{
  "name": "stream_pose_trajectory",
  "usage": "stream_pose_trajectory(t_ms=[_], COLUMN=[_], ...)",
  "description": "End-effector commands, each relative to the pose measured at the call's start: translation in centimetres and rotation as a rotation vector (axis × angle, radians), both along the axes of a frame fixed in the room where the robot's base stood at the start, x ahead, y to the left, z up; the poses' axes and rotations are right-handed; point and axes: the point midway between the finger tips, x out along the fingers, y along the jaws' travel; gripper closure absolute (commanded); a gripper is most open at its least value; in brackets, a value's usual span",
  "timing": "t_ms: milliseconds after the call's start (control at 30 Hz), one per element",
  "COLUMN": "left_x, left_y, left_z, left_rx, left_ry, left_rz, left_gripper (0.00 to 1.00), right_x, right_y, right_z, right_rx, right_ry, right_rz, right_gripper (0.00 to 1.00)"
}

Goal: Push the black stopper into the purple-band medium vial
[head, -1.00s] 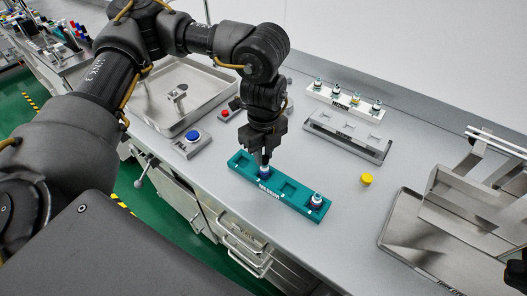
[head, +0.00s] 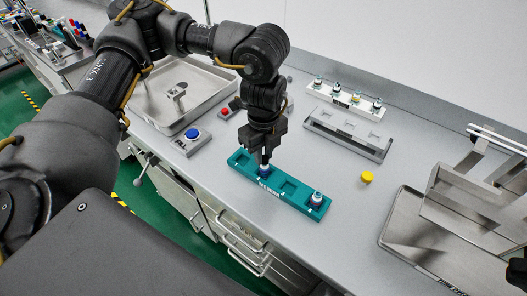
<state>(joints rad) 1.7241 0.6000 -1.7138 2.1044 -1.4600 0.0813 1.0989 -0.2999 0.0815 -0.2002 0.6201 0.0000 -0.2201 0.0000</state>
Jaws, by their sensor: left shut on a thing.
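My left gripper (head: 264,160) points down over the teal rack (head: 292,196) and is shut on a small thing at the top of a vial. That thing is mostly hidden between the dark fingers; its place fits the black stopper, but I cannot make out its outline. The vial (head: 264,171) under the fingers stands in the rack's left part and shows a bluish-purple body. A second vial (head: 316,199) with a pale top stands at the rack's right end. A dark part at the lower right edge may belong to my right arm; its jaws cannot be made out.
A yellow cap (head: 367,178) lies right of the teal rack. A blue button box (head: 192,140) and metal tray (head: 158,112) are left.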

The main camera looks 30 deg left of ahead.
Motion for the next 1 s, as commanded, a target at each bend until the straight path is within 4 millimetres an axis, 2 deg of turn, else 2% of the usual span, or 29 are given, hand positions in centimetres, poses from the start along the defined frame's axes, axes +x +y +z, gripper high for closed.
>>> stream_pose_trajectory(t_ms=[200, 233, 400, 433, 767, 867, 1000], left_x=[0.0, 0.0, 0.0, 0.0, 0.1, 0.2, 0.2], left_y=[0.0, 0.0, 0.0, 0.0, 0.0, 0.0, 0.0], left_z=[0.0, 0.0, 0.1, 0.1, 0.5, 1.8, 4.5], left_rx=[0.000, 0.000, 0.000, 0.000, -0.001, 0.000, 0.000], left_ry=[-0.001, -0.001, -0.001, -0.001, -0.004, -0.006, -0.009], left_rz=[0.000, 0.000, 0.000, 0.000, 0.000, 0.000, 0.000], left_gripper=[1.00, 0.79, 0.57, 0.55, 0.55, 0.55, 0.55], right_x=[0.0, 0.0, 0.0, 0.0, 0.0, 0.0, 0.0], right_y=[0.1, 0.2, 0.2, 0.3, 0.2, 0.2, 0.2], right_z=[0.0, 0.0, 0.0, 0.0, 0.0, -0.1, -0.4], right_rx=[0.002, 0.002, 0.003, 0.003, 0.003, 0.003, 0.003], right_ry=[0.000, 0.000, 0.000, 0.000, 0.000, 0.000, 0.000], right_rz=[-0.001, -0.001, -0.001, -0.001, -0.001, -0.001, -0.001], right_gripper=[0.64, 0.64, 0.64, 0.64, 0.64, 0.64, 0.64])
